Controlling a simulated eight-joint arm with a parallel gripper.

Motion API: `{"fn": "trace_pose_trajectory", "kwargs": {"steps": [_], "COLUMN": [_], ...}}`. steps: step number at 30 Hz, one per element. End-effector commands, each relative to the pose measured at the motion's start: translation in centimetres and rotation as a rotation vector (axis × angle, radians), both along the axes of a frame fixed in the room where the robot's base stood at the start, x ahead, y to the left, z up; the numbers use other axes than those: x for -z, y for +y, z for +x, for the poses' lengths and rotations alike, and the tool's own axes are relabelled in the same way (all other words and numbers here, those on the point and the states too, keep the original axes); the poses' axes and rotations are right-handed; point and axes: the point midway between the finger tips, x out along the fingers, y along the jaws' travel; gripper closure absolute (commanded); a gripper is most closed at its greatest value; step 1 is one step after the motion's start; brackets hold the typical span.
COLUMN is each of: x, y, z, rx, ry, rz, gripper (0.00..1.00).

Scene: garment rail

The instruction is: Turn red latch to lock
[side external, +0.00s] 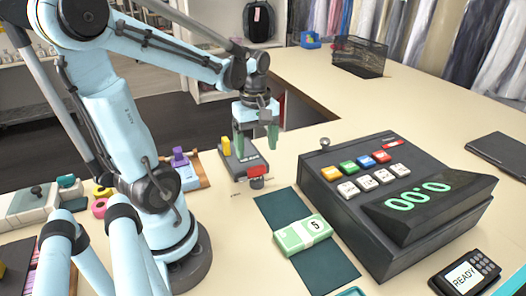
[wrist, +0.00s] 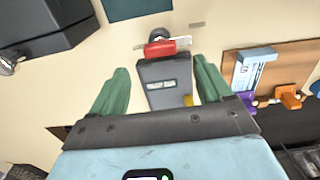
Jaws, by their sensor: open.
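The red latch (side external: 259,170) is a small red bar with a dark round knob beside it, at the near end of a dark grey block (side external: 243,160) on the counter. In the wrist view the red latch (wrist: 162,48) lies crosswise at the far end of the grey block (wrist: 166,82), which carries a small label and a yellow part (wrist: 188,101). My gripper (side external: 256,140) has green fingers and is open and empty. It hangs above the block, and the wrist view shows the fingers (wrist: 161,66) on either side of the block, apart from the latch.
A cash register (side external: 395,200) stands to the right, with green banknotes (side external: 303,233) on a dark mat (side external: 325,268) before it. A wooden board with purple and blue parts (side external: 184,168) lies left of the block. A card reader (side external: 466,276) sits front right. The counter behind is mostly clear.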

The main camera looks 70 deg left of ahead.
Motion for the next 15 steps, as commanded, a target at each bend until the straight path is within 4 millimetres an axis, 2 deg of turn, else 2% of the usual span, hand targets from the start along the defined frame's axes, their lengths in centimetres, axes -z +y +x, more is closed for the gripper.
{"fn": "trace_pose_trajectory", "kwargs": {"steps": [9,15], "x": [3.8,5.5], "y": [0.0,0.0], "z": [0.0,0.1], "rx": [0.001,0.001], "ry": [-0.001,-0.001], "rz": [0.001,0.001], "gripper": [0.21,0.21]}}
